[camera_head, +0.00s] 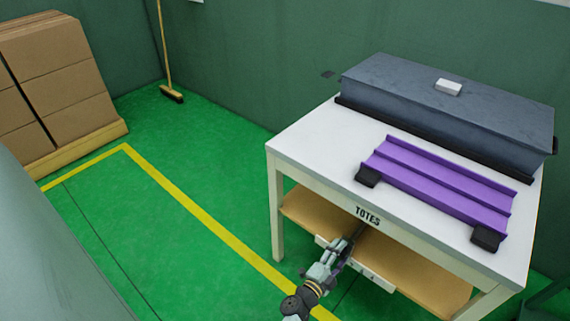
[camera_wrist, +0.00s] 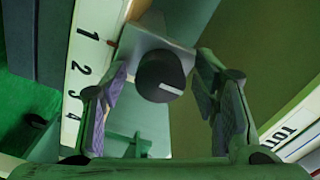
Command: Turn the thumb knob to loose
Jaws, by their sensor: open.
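In the wrist view the thumb knob (camera_wrist: 160,76) is a round black knob with a white pointer line, on a grey metal plate (camera_wrist: 143,42). The pointer runs from the knob's middle toward the right and slightly down. My gripper (camera_wrist: 163,66) is open, with one finger on each side of the knob. There is a visible gap on the right; contact on the left cannot be told. In the head view my gripper (camera_head: 350,243) is at the table's front, below the TOTES label, and the knob cannot be made out there.
A white strip (camera_wrist: 88,50) numbered 1 to 4 lies left of the knob. The white table (camera_head: 310,132) carries a purple channelled tray (camera_head: 440,180) and a large grey box (camera_head: 430,100). A wooden shelf (camera_head: 300,207) is underneath. Open green floor lies left of the table.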

